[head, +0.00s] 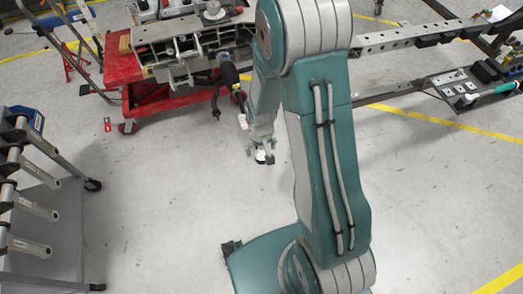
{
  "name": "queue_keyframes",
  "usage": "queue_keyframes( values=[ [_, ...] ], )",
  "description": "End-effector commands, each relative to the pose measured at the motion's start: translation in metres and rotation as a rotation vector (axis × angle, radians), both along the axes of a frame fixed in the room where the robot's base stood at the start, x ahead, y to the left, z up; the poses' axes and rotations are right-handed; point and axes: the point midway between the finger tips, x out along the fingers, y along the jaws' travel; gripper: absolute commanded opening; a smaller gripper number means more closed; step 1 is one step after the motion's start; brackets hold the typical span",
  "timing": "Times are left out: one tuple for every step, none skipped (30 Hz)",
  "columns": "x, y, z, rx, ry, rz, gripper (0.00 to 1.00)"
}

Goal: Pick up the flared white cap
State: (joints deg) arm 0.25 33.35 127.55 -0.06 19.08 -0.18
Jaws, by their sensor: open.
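My gripper (265,158) hangs fingers down at the end of my arm, left of the picture's middle, and is open. A small white patch shows between its fingers, too small to tell whether it is part of the gripper. A small white piece (468,99) lies on the fixture panel (443,83) at the right, well apart from my gripper. It may be the flared white cap, but its shape is too small to tell.
A teal-handled tool (506,88) lies on the panel's right end. A red cart (120,62) carries a grey metal fixture (160,30) behind my gripper. The grey floor (165,205) between is clear.

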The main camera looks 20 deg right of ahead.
Motion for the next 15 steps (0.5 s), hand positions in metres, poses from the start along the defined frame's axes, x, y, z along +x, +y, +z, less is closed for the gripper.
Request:
queue_keyframes(
  values=[
    [0.0001,0.0,-0.0006,0.0,0.0,0.0,1.0],
    [0.0002,0.0,-0.0005,0.0,0.0,0.0,1.0],
    [0.0002,0.0,-0.0004,0.0,-0.001,0.0,1.0],
    [0.0002,0.0,-0.0003,0.0,-0.001,0.0,1.0],
    [0.0002,0.0,-0.0003,0.0,-0.001,0.0,1.0],
    [0.0002,0.0,-0.0002,0.0,-0.001,0.0,0.96],
    [0.0002,0.0,-0.0002,0.0,-0.001,0.0,0.82],
    [0.0002,0.0,-0.0002,0.0,0.0,0.0,0.7],
    [0.0002,0.0,-0.0002,0.0,0.0,0.0,0.61],
    [0.0002,0.0,-0.0001,0.0,0.0,0.0,0.52],
    [0.0003,0.0,-0.0001,0.0,0.0,0.0,0.43],
    [0.0003,0.0,-0.0001,0.0,0.0,0.0,0.38],
    [0.0003,0.0,-0.0001,0.0,0.0,0.0,0.37],
    [0.0003,0.0,-0.0001,0.0,0.0,0.0,0.37],
    [0.0004,0.0,-0.0003,0.0,0.0,0.0,0.37]
  ],
)
